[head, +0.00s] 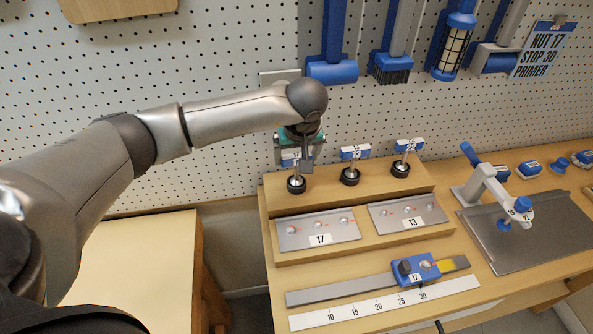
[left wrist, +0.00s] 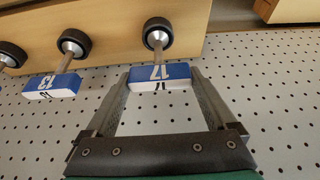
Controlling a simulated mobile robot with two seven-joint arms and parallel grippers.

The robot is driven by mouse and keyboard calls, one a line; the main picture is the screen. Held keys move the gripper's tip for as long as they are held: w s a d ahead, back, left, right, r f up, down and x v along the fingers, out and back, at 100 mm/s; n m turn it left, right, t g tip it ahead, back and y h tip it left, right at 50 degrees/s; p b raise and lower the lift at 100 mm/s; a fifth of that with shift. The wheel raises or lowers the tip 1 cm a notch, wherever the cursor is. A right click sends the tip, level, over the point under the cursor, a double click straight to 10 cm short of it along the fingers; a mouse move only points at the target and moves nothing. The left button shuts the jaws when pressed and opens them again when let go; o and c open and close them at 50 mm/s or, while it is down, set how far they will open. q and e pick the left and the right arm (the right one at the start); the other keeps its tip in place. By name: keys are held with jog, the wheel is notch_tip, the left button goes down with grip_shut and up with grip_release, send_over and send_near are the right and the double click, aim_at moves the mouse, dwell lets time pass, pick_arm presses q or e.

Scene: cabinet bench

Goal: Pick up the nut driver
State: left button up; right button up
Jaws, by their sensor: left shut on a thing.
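Three nut drivers stand upright in a row in the wooden stand (head: 420,180), each with a blue-and-white T-handle, metal shaft and black collar. The leftmost nut driver (head: 296,184) is marked 17, as the left wrist view shows on its handle (left wrist: 160,76). My left gripper (head: 293,158) is shut on this handle from above, one finger at each end. The driver's collar is still at the stand. The nut driver marked 13 (head: 354,153) is beside it and also shows in the left wrist view (left wrist: 52,86). The nut driver marked 22 (head: 408,145) is farthest right. My right gripper is not in view.
Metal plates marked 17 (head: 318,240) and 13 (head: 408,222) lie on the stand's lower step. A ruler with a blue slider (head: 415,268) lies in front. A clamp-like fixture (head: 490,190) stands right. Tools hang on the pegboard (head: 230,80) behind. A card (head: 543,50) reads NUT 17.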

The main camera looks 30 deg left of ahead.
pick_arm(q)
jog(key=shift+r, duration=0.15)
jog(key=shift+r, duration=0.5)
notch_tip(320, 180, up, 3)
jog(key=shift+w+f, duration=0.1)
jog(key=shift+f, duration=0.05)
jog(key=s+d+b, duration=0.1)
jog(key=s+d, duration=1)
jog(key=s, duration=0.3)
jog(key=shift+s+f+b, duration=0.2)
jog(key=shift+s+b, duration=0.1)
jog(key=shift+b, duration=0.1)
